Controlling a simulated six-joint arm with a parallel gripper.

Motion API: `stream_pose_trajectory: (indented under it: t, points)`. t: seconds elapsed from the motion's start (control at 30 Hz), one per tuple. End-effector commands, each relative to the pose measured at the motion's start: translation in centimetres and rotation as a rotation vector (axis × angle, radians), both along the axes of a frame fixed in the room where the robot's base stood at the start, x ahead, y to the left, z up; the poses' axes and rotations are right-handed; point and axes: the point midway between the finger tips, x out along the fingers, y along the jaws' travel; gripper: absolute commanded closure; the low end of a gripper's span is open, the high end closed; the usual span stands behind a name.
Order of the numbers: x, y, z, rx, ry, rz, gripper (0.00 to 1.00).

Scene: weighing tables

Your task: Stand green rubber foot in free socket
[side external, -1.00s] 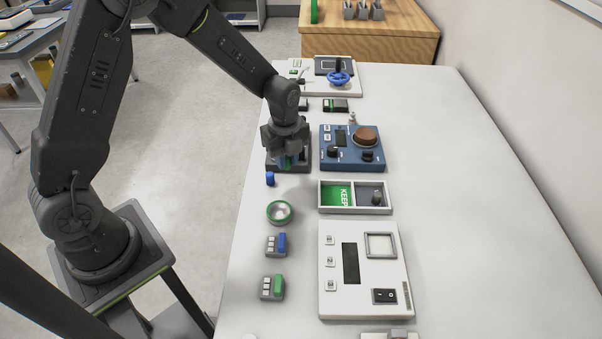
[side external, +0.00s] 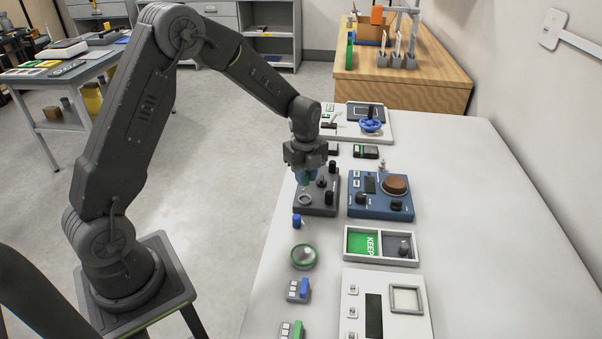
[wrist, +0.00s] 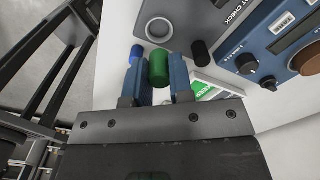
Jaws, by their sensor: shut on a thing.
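My gripper (side external: 306,178) is shut on the green rubber foot (wrist: 158,68), a green cylinder between the two blue fingers in the wrist view. In the side view it is held above the left part of a dark grey block (side external: 311,209), mostly hidden by the fingers. The block carries several black posts and a light open ring (side external: 304,199), which looks like the free socket. In the wrist view the ring (wrist: 159,30) lies ahead of the green foot, clear of it. One black post (wrist: 201,52) shows to its right.
A small blue cylinder (side external: 297,221) stands just in front of the block. The blue scale (side external: 380,207) is close on its right. A KEEP tray (side external: 381,260), a green-rimmed dish (side external: 304,257) and a white scale (side external: 383,300) lie nearer. The table's right side is clear.

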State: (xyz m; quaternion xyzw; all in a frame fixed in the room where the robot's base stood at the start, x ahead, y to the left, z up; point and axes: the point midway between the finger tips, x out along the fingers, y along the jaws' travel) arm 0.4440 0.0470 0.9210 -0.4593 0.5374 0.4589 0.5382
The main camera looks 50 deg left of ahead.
Motion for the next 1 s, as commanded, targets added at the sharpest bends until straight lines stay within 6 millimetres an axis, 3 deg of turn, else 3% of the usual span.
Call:
stream_pose_trajectory:
  t: [0.43,1.0]
  points:
    - [-0.1,0.0,-3.8,-0.001,0.001,-0.001,1.0]
    - [-0.1,0.0,-4.4,0.0,0.0,-0.001,1.0]
